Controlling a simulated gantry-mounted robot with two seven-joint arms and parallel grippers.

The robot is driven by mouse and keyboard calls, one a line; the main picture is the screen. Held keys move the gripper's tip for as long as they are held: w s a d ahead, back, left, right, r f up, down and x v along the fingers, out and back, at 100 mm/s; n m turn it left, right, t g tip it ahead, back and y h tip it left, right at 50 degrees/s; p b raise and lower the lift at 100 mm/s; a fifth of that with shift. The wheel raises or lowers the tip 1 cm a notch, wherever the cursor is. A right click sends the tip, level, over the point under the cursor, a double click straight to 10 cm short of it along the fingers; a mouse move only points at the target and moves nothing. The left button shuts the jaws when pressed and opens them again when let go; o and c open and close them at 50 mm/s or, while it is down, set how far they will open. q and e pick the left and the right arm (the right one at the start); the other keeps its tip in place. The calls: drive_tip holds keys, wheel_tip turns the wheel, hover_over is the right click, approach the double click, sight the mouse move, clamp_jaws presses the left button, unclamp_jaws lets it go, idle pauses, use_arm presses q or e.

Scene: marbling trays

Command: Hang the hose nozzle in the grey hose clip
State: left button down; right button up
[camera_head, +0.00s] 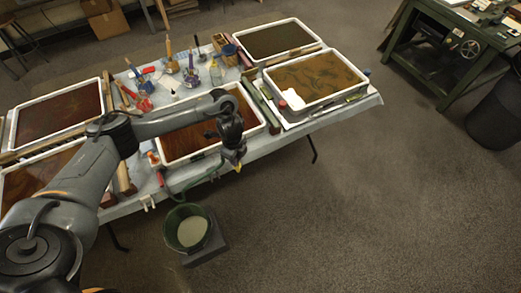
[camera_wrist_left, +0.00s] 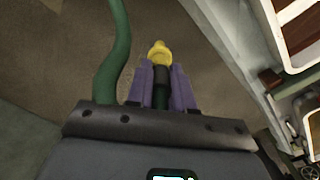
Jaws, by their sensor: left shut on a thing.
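My left gripper (camera_head: 237,160) is shut on the hose nozzle, just off the front edge of the table, above the floor. In the left wrist view the nozzle (camera_wrist_left: 159,54) has a yellow tip and a dark body between the two purple fingers (camera_wrist_left: 160,85). The green hose (camera_wrist_left: 113,45) rises beside the fingers there. In the head view the hose (camera_head: 197,183) curves along the table's front edge. A small pale clip-like piece (camera_head: 147,202) sits at that edge; I cannot tell whether it is the grey hose clip. My right gripper is not in view.
White-rimmed marbling trays (camera_head: 265,119) cover much of the table (camera_head: 296,128). Bottles and brushes (camera_head: 190,75) stand toward the back. A green workbench (camera_head: 440,50) is at right; the floor between is clear.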

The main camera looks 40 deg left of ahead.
use_arm(q)
drive_tip(key=s+a+p, duration=0.1)
drive_tip(key=s+a, duration=0.5)
drive_tip(key=a, duration=0.3)
drive_tip(key=shift+s+f, duration=0.2)
drive_tip(key=shift+f, duration=0.05)
drive_tip(key=shift+a+f+b, duration=0.1)
drive_tip(key=shift+f+b, duration=2.25)
drive_tip(key=shift+f, duration=2.2)
drive_tip(key=shift+f+b, duration=0.35)
drive_tip(key=shift+f, duration=0.35)
drive_tip(key=shift+f, duration=0.1)
